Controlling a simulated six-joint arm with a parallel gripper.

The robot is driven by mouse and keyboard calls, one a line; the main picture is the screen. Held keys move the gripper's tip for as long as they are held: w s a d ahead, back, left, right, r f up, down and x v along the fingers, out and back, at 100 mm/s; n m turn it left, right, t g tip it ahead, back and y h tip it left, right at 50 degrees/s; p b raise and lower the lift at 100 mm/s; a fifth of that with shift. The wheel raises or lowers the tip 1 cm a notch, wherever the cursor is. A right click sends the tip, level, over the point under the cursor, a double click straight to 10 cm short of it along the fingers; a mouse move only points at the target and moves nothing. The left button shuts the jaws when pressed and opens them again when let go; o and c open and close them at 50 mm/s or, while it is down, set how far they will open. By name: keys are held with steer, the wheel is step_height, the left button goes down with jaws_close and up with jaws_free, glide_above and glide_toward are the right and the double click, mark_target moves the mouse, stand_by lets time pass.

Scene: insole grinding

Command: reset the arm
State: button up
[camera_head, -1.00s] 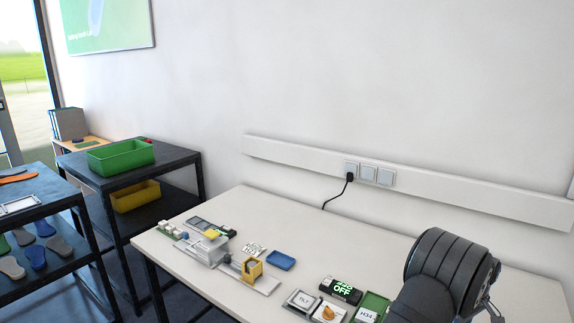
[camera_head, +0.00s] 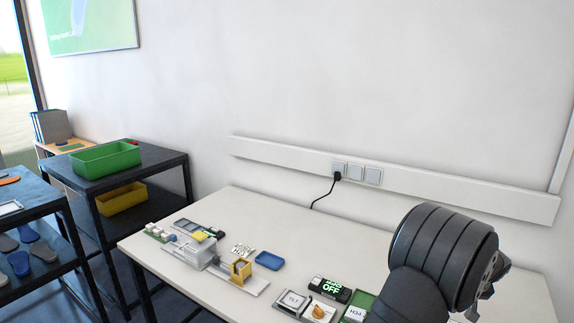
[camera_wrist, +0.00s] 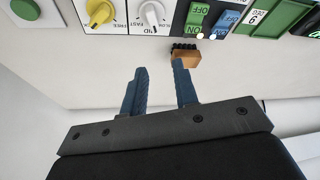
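My gripper (camera_wrist: 159,82) shows in the wrist view with two blue fingers apart and nothing between them. It points toward a control panel along the top of that view. The panel has a yellow knob (camera_wrist: 100,12), a white knob (camera_wrist: 152,14), a green switch (camera_wrist: 196,18) and a blue switch (camera_wrist: 226,22). A small brown block with a black top (camera_wrist: 185,57) lies just beyond the right fingertip, apart from it. In the head view my dark arm fills the lower right, and the gripper's fingers cannot be made out.
The white table (camera_head: 190,283) carries a grey fixture with a yellow part (camera_head: 241,271), a blue tray (camera_head: 269,260) and a black display (camera_head: 330,290). A dark shelf at left holds a green bin (camera_head: 105,158) and a yellow bin (camera_head: 122,198). The table's back is clear.

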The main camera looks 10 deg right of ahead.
steer(key=shift+f, duration=2.45)
steer(key=shift+s, duration=0.15)
steer(key=shift+s+a, duration=0.25)
steer(key=shift+s, duration=0.2)
steer(key=shift+f, duration=1.75)
steer(key=shift+r, duration=0.15)
